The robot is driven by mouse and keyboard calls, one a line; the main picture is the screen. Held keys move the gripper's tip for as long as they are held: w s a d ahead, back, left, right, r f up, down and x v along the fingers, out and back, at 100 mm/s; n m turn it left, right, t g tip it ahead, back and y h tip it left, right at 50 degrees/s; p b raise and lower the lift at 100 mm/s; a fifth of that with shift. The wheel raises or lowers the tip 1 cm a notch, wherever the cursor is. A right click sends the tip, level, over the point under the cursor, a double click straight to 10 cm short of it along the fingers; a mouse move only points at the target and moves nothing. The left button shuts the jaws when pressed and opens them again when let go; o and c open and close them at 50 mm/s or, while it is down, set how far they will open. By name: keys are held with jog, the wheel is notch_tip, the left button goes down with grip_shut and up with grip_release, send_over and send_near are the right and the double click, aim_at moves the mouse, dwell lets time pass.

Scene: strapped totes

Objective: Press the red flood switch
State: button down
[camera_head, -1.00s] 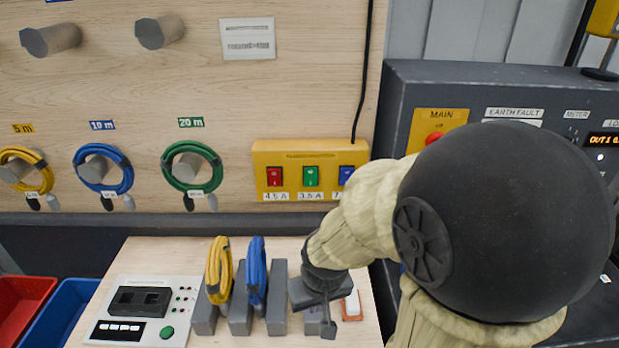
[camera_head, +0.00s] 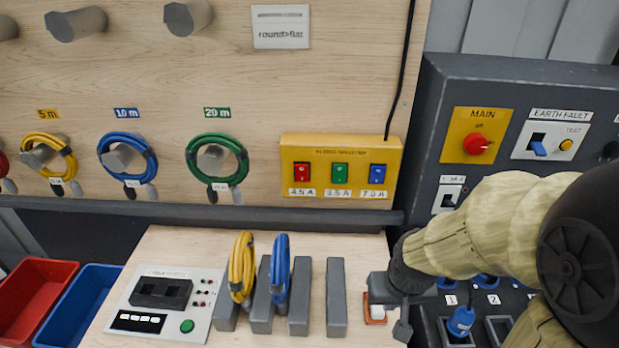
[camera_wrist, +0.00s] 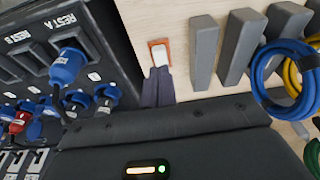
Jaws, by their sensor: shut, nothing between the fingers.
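The red switch (camera_head: 302,173) is a rocker on the yellow box (camera_head: 392,160) low on the wooden board, above a "4.5 A" label. A green switch (camera_head: 340,173) and a blue switch (camera_head: 377,174) sit to its right. My gripper (camera_head: 385,300) is well below and right of the red switch, at the table's right end by a small orange-and-white piece (camera_head: 376,316). In the wrist view my gripper (camera_wrist: 158,88) shows dark fingers together, empty, pointing toward that piece (camera_wrist: 160,53). The red switch is not in the wrist view.
Upright grey blocks (camera_head: 337,298) stand left of my gripper, with yellow (camera_head: 242,268) and blue (camera_head: 279,272) cable coils. A dark cabinet (camera_head: 432,110) with a red MAIN knob (camera_head: 476,144) stands right. Coiled cables hang from board pegs. The space before the yellow box looks clear.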

jog(key=w+a+f+n+t+p, duration=0.1)
jog(key=w+a+n+t+p, duration=0.1)
jog(key=w+a, duration=0.1)
jog(key=w+a+f+n+t+h+p, duration=0.1)
jog(key=w+a+n+t, duration=0.1)
jog(key=w, duration=0.3)
jog(key=w+a+f+n+t+h+p, duration=0.1)
jog(key=w+a+n+t+p, duration=0.1)
jog(key=w+a, duration=0.1)
jog(key=shift+w+a+f+p, duration=0.3)
jog(key=shift+w+f+p, duration=0.05)
jog(key=shift+w, duration=0.25)
jog(key=w+a+r+n+t+y+p, duration=0.1)
jog(key=a+r+n+t+p, duration=0.2)
jog(key=a+r+n+t, duration=0.6)
notch_tip(320, 180, up, 3)
jog(key=n+t, duration=0.1)
jog(key=n, duration=0.1)
jog(key=shift+a+f+n+t, duration=0.2)
jog(key=shift+n+t, duration=0.1)
jog(key=shift+t, duration=0.1)
jog(key=shift+p, duration=0.35)
